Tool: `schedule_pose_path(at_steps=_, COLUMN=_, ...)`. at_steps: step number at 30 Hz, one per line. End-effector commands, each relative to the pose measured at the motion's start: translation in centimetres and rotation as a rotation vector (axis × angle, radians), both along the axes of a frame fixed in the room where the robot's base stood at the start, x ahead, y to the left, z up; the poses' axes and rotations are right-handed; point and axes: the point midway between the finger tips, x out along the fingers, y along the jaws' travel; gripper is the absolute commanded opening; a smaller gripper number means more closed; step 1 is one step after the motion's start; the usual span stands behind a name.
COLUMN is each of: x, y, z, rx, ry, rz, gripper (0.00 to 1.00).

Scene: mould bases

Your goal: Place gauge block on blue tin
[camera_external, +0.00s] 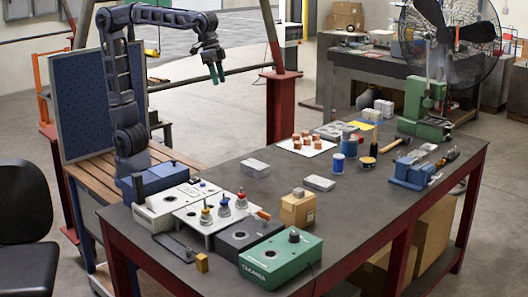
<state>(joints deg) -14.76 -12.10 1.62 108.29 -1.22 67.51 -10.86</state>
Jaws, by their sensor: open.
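My gripper (217,76) hangs open and empty in the air at the upper left, fingers pointing down, well away from the tabletop things. A small blue tin (338,164) stands upright on the bench right of centre. Which thing is the gauge block is hard to tell at this size. Candidates are a grey block (255,168) on the bench left of the tin, a flat grey block (319,183) just in front of the tin, and a small grey piece on top of a cardboard box (298,207).
A blue-and-white cylinder (349,147) and a dark can (367,162) stand close to the tin. Copper-coloured pieces lie on a white sheet (306,146) behind. A green box (281,259) and panels with knobs fill the front. A blue vise (410,172) and fan (449,40) are right.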

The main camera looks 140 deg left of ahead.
Motion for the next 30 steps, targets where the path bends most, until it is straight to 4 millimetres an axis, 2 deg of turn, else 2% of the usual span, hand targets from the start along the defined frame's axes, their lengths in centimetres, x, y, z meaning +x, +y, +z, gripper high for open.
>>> schedule_pose_path(at_steps=1, x=-1.7, y=-1.5, z=-0.5, rx=0.006, ry=-0.008, rz=-0.033, gripper=0.49)
schedule_pose_path(at_steps=3, x=-3.8, y=-3.2, z=-1.5, rx=0.015, ry=-0.016, rz=-0.074, gripper=0.49)
schedule_pose_path(at_steps=9, x=-9.8, y=-7.4, z=-4.7, rx=0.041, ry=-0.044, rz=-0.194, gripper=0.49)
schedule_pose_path(at_steps=18, x=-18.5, y=-11.9, z=-11.3, rx=0.082, ry=-0.082, rz=-0.367, gripper=0.49)
schedule_pose_path(at_steps=24, x=-22.1, y=-13.2, z=-14.7, rx=0.100, ry=-0.101, rz=-0.442, gripper=0.49)
schedule_pose_path(at_steps=30, x=-23.1, y=-13.5, z=-15.8, rx=0.106, ry=-0.105, rz=-0.465, gripper=0.49)
